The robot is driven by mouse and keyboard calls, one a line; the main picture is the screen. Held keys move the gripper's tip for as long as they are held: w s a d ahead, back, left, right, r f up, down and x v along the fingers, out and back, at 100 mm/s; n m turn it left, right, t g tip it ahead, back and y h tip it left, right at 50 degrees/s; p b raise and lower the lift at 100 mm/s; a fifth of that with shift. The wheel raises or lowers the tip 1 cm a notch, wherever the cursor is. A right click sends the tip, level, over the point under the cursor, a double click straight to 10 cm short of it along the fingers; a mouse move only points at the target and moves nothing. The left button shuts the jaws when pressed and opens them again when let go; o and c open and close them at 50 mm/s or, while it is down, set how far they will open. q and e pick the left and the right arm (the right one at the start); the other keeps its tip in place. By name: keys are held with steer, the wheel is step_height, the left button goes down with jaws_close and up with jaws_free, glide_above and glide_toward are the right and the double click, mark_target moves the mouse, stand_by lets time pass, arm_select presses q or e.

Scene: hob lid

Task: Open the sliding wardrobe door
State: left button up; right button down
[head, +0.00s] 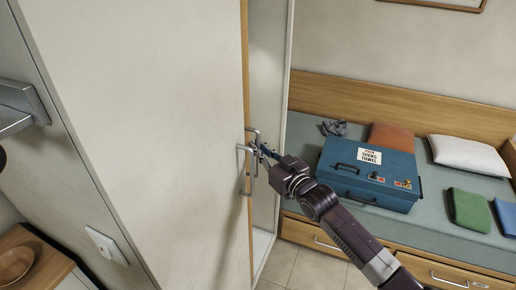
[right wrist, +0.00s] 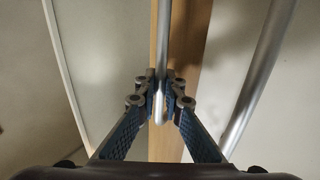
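The wardrobe (head: 150,130) fills the left and middle of the head view, its cream panel ending in a wooden edge strip (head: 245,60). A pale, white-framed panel (head: 266,80) stands right of that strip. Two metal bar handles, a nearer one (head: 242,170) and a farther one (head: 254,131), stand close together at the strip. My right gripper (head: 262,151) is at these handles. In the right wrist view its fingers (right wrist: 161,98) close in on both sides of one handle bar (right wrist: 162,50). Another bar (right wrist: 262,75) passes outside the fingers, to the right. My left gripper is out of view.
A bed (head: 310,135) with drawers below stands at the right. On it lie a blue case (head: 345,180), a white pillow (head: 468,154) and folded cloths (head: 468,208). Tiled floor (head: 312,270) shows between wardrobe and bed. A wooden bowl (head: 14,263) is at lower left.

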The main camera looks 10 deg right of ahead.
steer(key=c, duration=2)
jaws_free()
steer(key=shift+c, duration=0.2)
steer(key=v, duration=1.2)
